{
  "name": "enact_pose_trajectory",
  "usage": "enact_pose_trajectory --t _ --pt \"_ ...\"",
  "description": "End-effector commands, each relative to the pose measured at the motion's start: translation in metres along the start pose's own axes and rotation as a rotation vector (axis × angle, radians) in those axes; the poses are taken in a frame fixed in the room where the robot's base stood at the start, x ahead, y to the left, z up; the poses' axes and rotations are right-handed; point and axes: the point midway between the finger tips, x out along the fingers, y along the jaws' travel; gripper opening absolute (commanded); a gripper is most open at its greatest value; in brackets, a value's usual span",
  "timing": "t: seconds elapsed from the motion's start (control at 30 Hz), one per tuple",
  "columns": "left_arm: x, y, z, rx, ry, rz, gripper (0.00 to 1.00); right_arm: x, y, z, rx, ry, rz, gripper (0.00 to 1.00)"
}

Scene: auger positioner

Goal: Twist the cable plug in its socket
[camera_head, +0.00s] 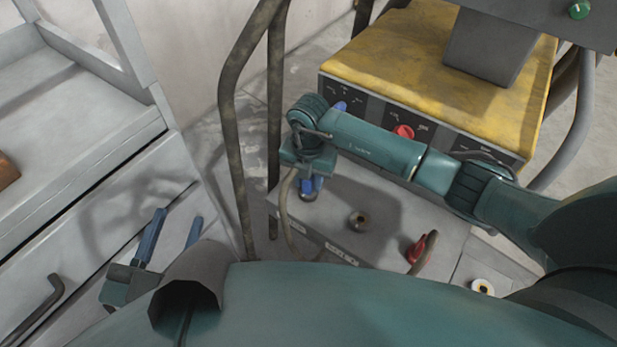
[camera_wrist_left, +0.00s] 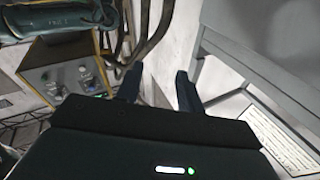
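My right gripper (camera_head: 309,187) points down at the top of the low grey box (camera_head: 335,205), at its left end. Its blue fingertips are close together over a socket spot there. A brown cable (camera_head: 285,215) loops from beside these fingertips down the front of the box. The cable plug at its end is hidden by the fingers, so I cannot tell whether they grip it. A bare round socket (camera_head: 360,220) is to the right on the same top. My left gripper (camera_head: 170,240) is open and empty at the lower left; its spread fingers also show in the left wrist view (camera_wrist_left: 158,88).
A red plug (camera_head: 416,249) with its own cable is at the box's right end. A yellow-topped control unit (camera_head: 425,50) with a red knob (camera_head: 403,131) stands behind. Dark bent pipes (camera_head: 240,130) rise between the box and a grey cabinet (camera_head: 90,190) at left.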

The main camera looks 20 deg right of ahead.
Motion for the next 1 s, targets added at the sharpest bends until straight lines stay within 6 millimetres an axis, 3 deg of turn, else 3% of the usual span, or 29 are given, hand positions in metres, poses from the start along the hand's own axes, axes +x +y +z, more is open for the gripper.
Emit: enact_pose_trajectory --t 0.17,0.43,0.67,1.0 --pt "0.0 0.0 0.0 0.0 0.0 0.0 0.38 0.0 0.0 0.0 -0.001 0.0 0.0 0.46" --pt "0.0 0.0 0.002 0.0 -0.008 -0.002 0.38 0.0 0.0 0.0 -0.001 0.0 0.0 0.46" --pt "-0.008 -0.003 0.033 0.005 -0.136 -0.023 0.38 0.0 0.0 0.0 -0.001 0.0 0.0 0.46" --pt "-0.012 -0.011 0.031 -0.055 -0.31 -0.036 0.38 -0.088 0.0 0.001 -0.002 -0.002 0.002 0.46"
